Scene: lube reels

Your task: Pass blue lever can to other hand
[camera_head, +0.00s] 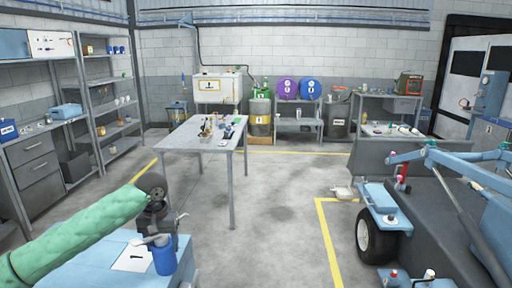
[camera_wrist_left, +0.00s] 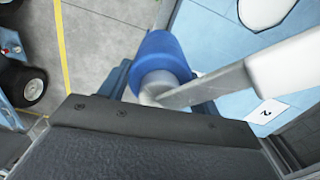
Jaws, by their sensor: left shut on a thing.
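The blue lever can (camera_head: 164,258) hangs upright below my left gripper (camera_head: 163,232), over the light blue table top. My left gripper is shut on it near its top; the jaws are partly hidden by the dark wrist. A pale grey arm sticks out to the left of the can's top. In the left wrist view the blue can (camera_wrist_left: 163,58) shows beyond the dark gripper body, with a grey bar running from its pale end to the right. The exact grip contact is hidden there. My right gripper is in neither view.
The light blue table (camera_head: 90,266) is at the front left, with a white card (camera_head: 132,257) on it. A grey workbench (camera_head: 190,135) with small items stands ahead. Shelves (camera_head: 105,95) line the left. A blue-armed machine (camera_head: 385,200) stands at the right. The middle floor is clear.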

